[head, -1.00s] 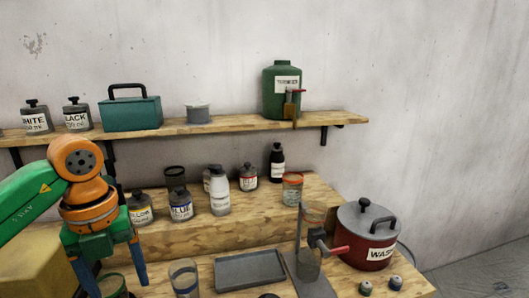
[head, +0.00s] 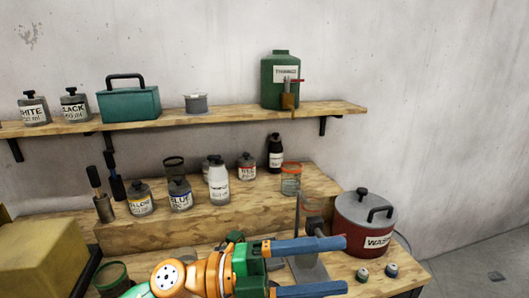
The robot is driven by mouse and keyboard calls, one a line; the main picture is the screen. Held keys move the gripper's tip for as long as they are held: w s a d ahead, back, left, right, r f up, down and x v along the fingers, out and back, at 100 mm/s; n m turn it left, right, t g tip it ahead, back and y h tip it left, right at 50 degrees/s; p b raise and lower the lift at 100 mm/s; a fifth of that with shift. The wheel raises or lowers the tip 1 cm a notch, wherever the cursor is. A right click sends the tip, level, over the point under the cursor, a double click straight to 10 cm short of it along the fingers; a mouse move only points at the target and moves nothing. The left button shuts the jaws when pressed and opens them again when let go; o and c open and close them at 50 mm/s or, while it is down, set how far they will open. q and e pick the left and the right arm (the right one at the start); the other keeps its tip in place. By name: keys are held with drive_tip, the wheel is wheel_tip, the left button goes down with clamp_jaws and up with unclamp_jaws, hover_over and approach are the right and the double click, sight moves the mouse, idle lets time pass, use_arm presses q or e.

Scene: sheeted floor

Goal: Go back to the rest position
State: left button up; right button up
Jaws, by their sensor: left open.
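My left gripper (head: 343,265) is low in the head view, with its orange and green wrist coming in from the bottom. Its two blue fingers point right and are spread apart, with nothing held between them. It is above the front of the wooden bench, left of the dark red pot (head: 367,226). It hides most of the grey tray and part of the stand (head: 309,268). My right gripper is not in view.
Several jars, including one labelled blue (head: 180,196), stand on the raised bench step. A green container (head: 281,82) and a teal box (head: 129,105) sit on the wall shelf (head: 220,117). Two small capped pots (head: 362,274) are near the bench's right edge.

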use_arm(q)
drive_tip(key=w+a+n+t+y, duration=0.3)
drive_tip(key=w+a+n+t, duration=0.15)
drive_tip(key=n+t, duration=0.5)
drive_tip(key=w+a+n+t+y, duration=0.3)
drive_tip(key=w+a+n+t, duration=0.15)
drive_tip(key=n+t, duration=0.55)
drive_tip(key=a+f+n+g+y, duration=0.2)
drive_tip(key=a+f+n+y, duration=0.3)
drive_tip(key=f, duration=0.3)
drive_tip(key=a+f+n+g+y, duration=0.2)
drive_tip(key=a+f+n+y, duration=0.25)
drive_tip(key=f+y, duration=0.2)
drive_tip(key=s+a+f+n+g+y, duration=0.1)
drive_tip(key=s+a+f+g, duration=0.2)
drive_tip(key=s+f+g, duration=0.55)
drive_tip(key=s+a+f+n+g+y, duration=0.1)
drive_tip(key=s+a+f+n+g, duration=0.15)
drive_tip(key=s+f, duration=0.95)
wheel_tip(320, 180, down, 15)
drive_tip(key=s+g, duration=0.2)
drive_tip(key=s, duration=0.1)
drive_tip(key=s+a+f+m+g, duration=0.1)
drive_tip(key=s+a+f, duration=0.2)
drive_tip(key=s+f, duration=0.8)
drive_tip(key=shift+s+f, duration=0.15)
drive_tip(key=shift+s, duration=0.6)
